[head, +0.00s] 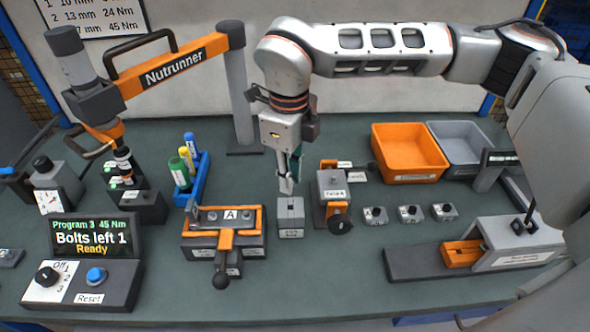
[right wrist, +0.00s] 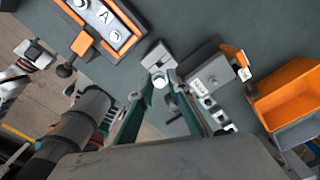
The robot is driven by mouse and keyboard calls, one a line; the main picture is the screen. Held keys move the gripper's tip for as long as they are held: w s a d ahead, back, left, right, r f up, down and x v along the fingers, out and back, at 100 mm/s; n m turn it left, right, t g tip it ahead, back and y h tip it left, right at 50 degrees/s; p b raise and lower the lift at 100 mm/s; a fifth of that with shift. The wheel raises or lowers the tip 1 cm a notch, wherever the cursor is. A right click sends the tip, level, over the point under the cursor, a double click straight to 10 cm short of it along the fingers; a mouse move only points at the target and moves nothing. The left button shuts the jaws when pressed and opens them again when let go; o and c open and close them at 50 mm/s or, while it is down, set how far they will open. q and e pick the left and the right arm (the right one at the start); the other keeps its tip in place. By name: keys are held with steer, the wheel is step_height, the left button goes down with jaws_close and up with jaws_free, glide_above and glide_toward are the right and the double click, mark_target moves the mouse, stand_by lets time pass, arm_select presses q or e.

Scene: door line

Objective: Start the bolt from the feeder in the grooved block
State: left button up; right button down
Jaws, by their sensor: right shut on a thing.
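My right gripper (head: 287,188) points straight down just above a small grey block (head: 291,220) with a label too small to read. In the right wrist view its fingertips (right wrist: 159,84) close around a small bright round bolt head (right wrist: 159,80), with the grey block (right wrist: 155,57) right beside it. The bolt's shank is hidden, and I cannot tell whether it touches the block. A grey part marked A (head: 231,215) sits in an orange-edged fixture (head: 225,240) to the left. I cannot make out a groove on any block. My left gripper is not in view.
Small grey blocks (head: 409,213) lie farther right. An orange bin (head: 410,155) and a grey bin (head: 459,145) stand behind. The nutrunner (head: 170,73) hangs left; a display (head: 93,236) reads "Bolts left 1", "Ready".

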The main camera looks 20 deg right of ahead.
steer(key=b, duration=0.3)
glide_above(290, 199)
steer(key=s, duration=0.2)
steer(key=shift+s+a+f, duration=0.1)
steer(key=shift+a+f, duration=0.05)
steer(key=shift+f, duration=0.9)
steer(key=shift+s+a+f, duration=0.1)
steer(key=shift+f, duration=0.95)
steer(key=shift+f, duration=0.15)
steer(key=shift+f+p, duration=0.2)
steer(key=shift+p, duration=0.1)
steer(key=shift+f, duration=1.05)
stand_by(1.4)
stand_by(0.8)
steer(key=c, duration=1.4)
jaws_free()
steer(key=shift+c, duration=0.2)
steer(key=shift+r, duration=0.1)
